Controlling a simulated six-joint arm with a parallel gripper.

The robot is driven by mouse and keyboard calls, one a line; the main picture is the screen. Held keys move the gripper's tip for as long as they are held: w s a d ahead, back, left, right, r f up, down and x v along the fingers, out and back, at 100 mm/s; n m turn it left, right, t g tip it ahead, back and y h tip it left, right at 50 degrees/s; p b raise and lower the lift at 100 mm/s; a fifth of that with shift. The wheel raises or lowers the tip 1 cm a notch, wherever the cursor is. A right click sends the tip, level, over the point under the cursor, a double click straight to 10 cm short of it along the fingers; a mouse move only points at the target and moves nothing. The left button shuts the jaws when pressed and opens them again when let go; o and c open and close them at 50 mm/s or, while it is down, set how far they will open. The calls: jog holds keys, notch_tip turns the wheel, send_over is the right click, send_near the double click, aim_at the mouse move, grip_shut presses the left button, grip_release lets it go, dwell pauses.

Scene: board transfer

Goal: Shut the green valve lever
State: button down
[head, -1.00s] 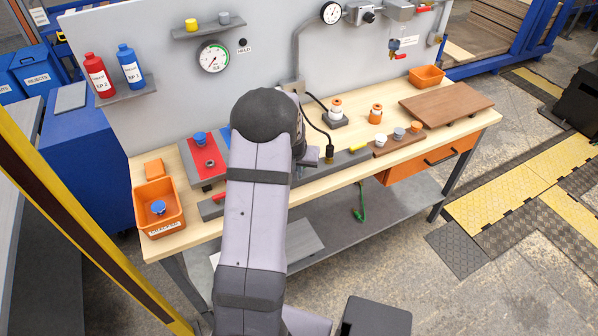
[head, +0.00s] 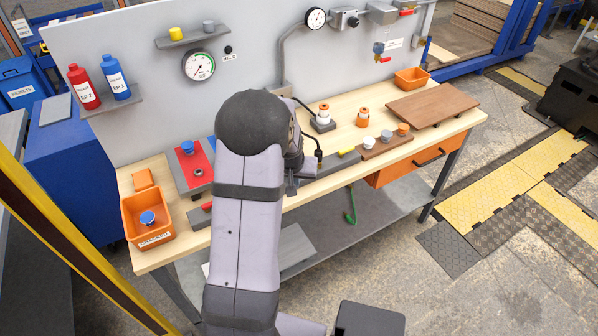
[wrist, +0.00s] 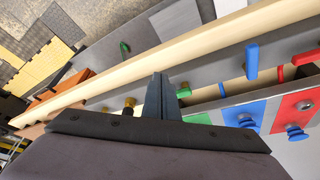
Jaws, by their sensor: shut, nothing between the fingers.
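My gripper (wrist: 160,85) is shut with nothing between its fingers, seen from behind in the wrist view, above the grey rail at the bench's front edge. In the head view its end shows partly beside my arm (head: 300,175). The fingers and wrist hide the rail there. A blue lever (wrist: 252,60) and a red lever (wrist: 307,57) stand to the right.
Blue (wrist: 245,113) and red (wrist: 297,112) panels carry blue knobs. An orange bin (head: 130,222) stands at the bench's left end. A black cable and a yellow piece (head: 350,154) lie right of my gripper. A green hooked item (head: 350,206) is below the bench top.

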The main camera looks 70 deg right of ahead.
jog(key=s+b+v, duration=0.1)
jog(key=b+v, duration=0.1)
jog(key=v, duration=0.6)
jog(key=shift+s+d, duration=0.3)
jog(key=a+f+y, duration=0.2)
jog(key=a+f, duration=0.1)
jog(key=a, duration=0.5)
jog(key=a+f+y, duration=0.2)
jog(key=a+f, duration=0.2)
jog(key=a, duration=0.3)
jog(key=w+a+r+n, duration=0.1)
jog(key=w+a+n, duration=0.4)
jog(key=a, duration=0.5)
jog(key=w+a+n, duration=0.5)
jog(key=w+a, duration=0.1)
jog(key=a, duration=0.5)
jog(key=w+a+r+n, duration=0.1)
jog(key=w+a+n, duration=0.4)
jog(key=a, duration=0.6)
jog(key=shift+w+r+n+g, duration=0.25)
jog(key=shift+r+n+g, duration=0.15)
jog(key=shift+n, duration=0.2)
